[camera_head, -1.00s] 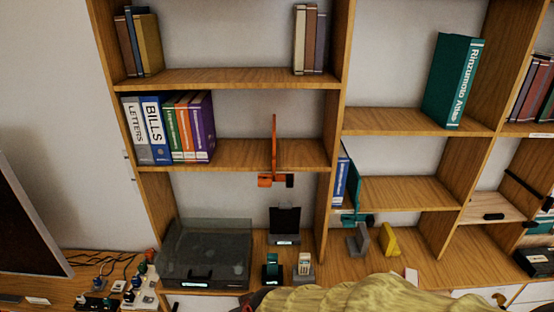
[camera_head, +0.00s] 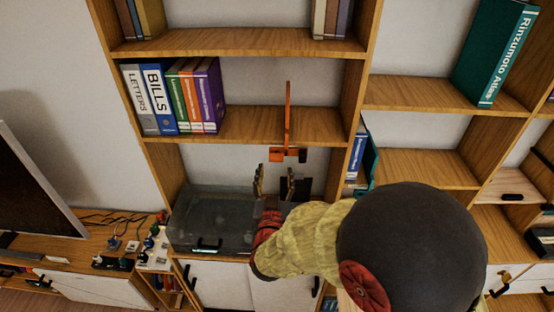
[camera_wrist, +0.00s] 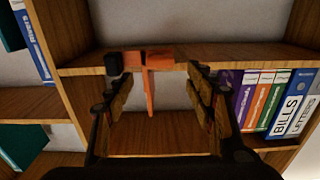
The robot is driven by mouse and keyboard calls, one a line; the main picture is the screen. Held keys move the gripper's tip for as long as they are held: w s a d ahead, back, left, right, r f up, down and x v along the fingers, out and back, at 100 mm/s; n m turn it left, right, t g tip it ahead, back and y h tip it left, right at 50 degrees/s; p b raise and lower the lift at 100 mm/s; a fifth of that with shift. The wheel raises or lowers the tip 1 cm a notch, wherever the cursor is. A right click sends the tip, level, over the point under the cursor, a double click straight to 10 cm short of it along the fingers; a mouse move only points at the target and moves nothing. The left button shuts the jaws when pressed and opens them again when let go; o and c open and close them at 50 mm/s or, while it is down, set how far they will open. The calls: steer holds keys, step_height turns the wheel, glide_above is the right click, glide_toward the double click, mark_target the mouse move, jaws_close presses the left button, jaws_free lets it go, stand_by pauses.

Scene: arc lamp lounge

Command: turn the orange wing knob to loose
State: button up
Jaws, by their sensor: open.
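The orange bookend (camera_head: 288,110) stands on the middle shelf as a thin upright plate. Its clamp part with the orange wing knob (camera_head: 277,157) shows under that shelf's front edge, with a small black piece (camera_head: 302,155) to its right. In the wrist view, which is upside down, the orange knob area (camera_wrist: 158,60) is ahead of the fingertips, with the black piece (camera_wrist: 112,62) on its left. My gripper (camera_head: 273,178) is open and empty, just below the knob, with fingers pointing up. The wrist view shows its fingers (camera_wrist: 156,88) apart, not touching it. The wings' exact angle is unclear.
Binders (camera_head: 180,97) stand on the same shelf to the left. A wooden upright (camera_head: 353,110) is close on the right. A dark translucent box (camera_head: 212,222) sits below left. My arm hides much of the lower shelf.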

mark_target(276, 159)
steer(key=w, duration=0.6)
steer(key=shift+w+d, duration=0.1)
steer(key=shift+w, duration=0.2)
steer(key=shift+c, duration=1)
steer(key=c, duration=1)
